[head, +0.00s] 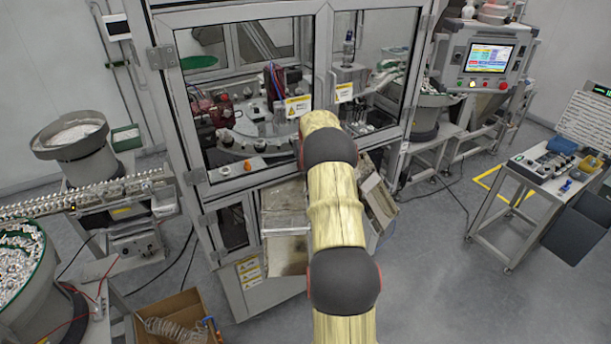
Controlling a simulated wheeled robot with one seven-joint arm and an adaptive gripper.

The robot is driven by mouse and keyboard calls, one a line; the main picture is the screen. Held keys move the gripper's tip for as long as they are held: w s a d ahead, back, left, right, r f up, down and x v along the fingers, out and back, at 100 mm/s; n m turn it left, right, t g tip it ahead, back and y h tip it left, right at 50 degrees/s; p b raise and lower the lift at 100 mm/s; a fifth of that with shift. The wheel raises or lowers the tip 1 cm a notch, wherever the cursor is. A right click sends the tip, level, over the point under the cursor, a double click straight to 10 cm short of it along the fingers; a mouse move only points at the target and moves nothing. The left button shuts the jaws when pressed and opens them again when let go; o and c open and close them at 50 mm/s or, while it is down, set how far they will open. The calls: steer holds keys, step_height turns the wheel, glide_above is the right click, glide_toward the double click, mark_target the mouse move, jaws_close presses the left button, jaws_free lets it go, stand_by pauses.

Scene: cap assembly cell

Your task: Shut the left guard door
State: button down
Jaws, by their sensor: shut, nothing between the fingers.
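The left guard door (179,120) is a framed clear panel on the front of the machine cabinet, with hinges (161,57) along its left side. It stands close to the line of the right guard door (415,75). A thin dark line shows between the two doors near the top. I cannot tell whether the left door is fully flush. A yellow label (298,106) sits near its right edge. My arm reaches up in front of the doors and covers the lower part of the meeting edges. My gripper is hidden beyond the arm.
Below the doors are metal chutes (286,210). A cardboard box (176,312) lies on the floor at the lower left. Bowl feeders (68,137) stand at the left. A control screen (489,57) and a tool cart (550,165) are at the right. Floor between cart and cabinet is mostly clear.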

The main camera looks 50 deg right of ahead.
steer(key=w, duration=0.1)
steer(key=w+d+n, duration=0.1)
steer(key=shift+w+d+r, duration=0.15)
steer(key=shift+w+d, duration=0.05)
steer(key=shift+w, duration=0.1)
